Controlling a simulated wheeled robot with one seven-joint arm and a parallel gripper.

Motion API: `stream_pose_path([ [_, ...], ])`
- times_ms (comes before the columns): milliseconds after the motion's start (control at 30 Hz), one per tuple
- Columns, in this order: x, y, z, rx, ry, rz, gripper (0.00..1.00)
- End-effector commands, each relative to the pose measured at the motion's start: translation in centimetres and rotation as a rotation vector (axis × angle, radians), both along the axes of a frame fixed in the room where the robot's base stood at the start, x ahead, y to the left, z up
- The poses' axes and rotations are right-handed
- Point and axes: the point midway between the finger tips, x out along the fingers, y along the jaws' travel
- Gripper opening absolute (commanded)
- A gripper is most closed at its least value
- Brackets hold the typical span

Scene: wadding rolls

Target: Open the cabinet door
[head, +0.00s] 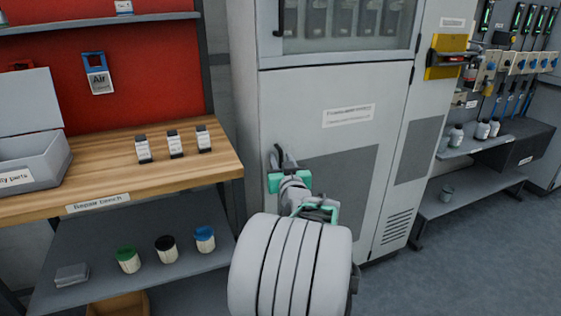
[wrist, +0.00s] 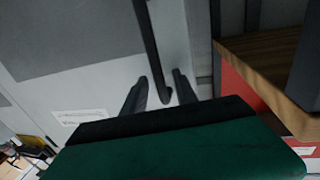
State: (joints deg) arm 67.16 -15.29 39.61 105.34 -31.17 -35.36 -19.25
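The tall light-grey cabinet (head: 285,110) stands in the middle of the head view. Its closed lower door (head: 385,105) has a white label and a darker grey panel. A dark bar handle (wrist: 152,40) runs down between my two fingers in the wrist view. In the head view the handle is mostly hidden behind my gripper (head: 279,158), at the door's left edge. My gripper also shows in the wrist view (wrist: 163,78). Its fingers are apart, one on each side of the handle's end, with small gaps visible; contact cannot be told.
A wooden workbench (head: 105,180) with several small containers stands close left of the cabinet; its edge (wrist: 265,50) is near my gripper in the wrist view. An upper glazed door (head: 340,30) has its own handle. Shelves (head: 460,195) stand at right. The floor in front right is clear.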

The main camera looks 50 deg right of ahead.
Motion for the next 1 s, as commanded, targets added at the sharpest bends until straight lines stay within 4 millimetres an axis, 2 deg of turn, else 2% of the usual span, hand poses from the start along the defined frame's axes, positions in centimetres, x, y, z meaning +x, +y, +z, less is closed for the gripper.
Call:
stream_pose_path([
  [167, 0.08, 0.06, 0.04, 0.0, 0.0, 0.002, 0.34],
  [600, 0.13, 0.14, 0.03, 0.0, 0.0, 0.003, 0.0],
  [1000, 0.12, 0.13, 0.03, 0.0, 0.0, 0.003, 0.0],
])
